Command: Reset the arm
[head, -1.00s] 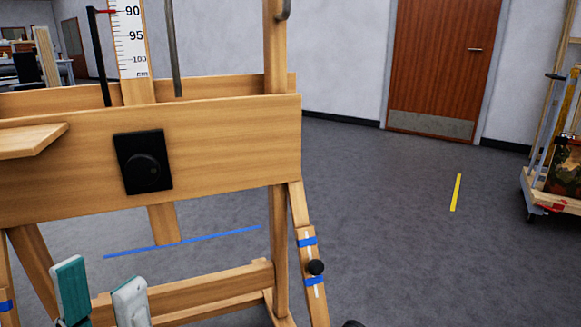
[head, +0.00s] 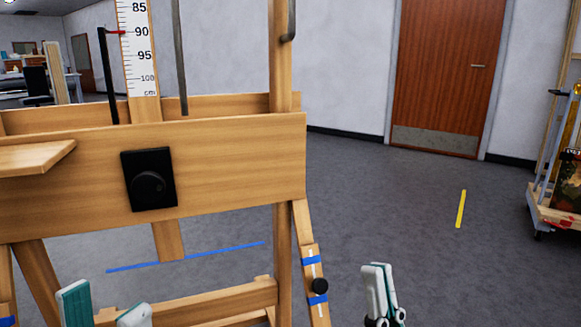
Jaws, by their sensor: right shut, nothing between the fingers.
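My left gripper (head: 104,300) is at the lower left of the head view, in front of the wooden easel (head: 230,160). Its teal finger and its pale finger stand apart with nothing seen between them. My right gripper (head: 379,280) is at the bottom, right of the easel's right leg. Its fingers are together and hold nothing. Most of both arms is out of the picture.
The easel carries a black knob (head: 149,180), a measuring scale (head: 135,50) and a wooden ledge (head: 35,157) at the left. A wheeled cart (head: 556,205) stands at the right edge. Grey floor (head: 400,200) lies open towards the brown door (head: 440,75).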

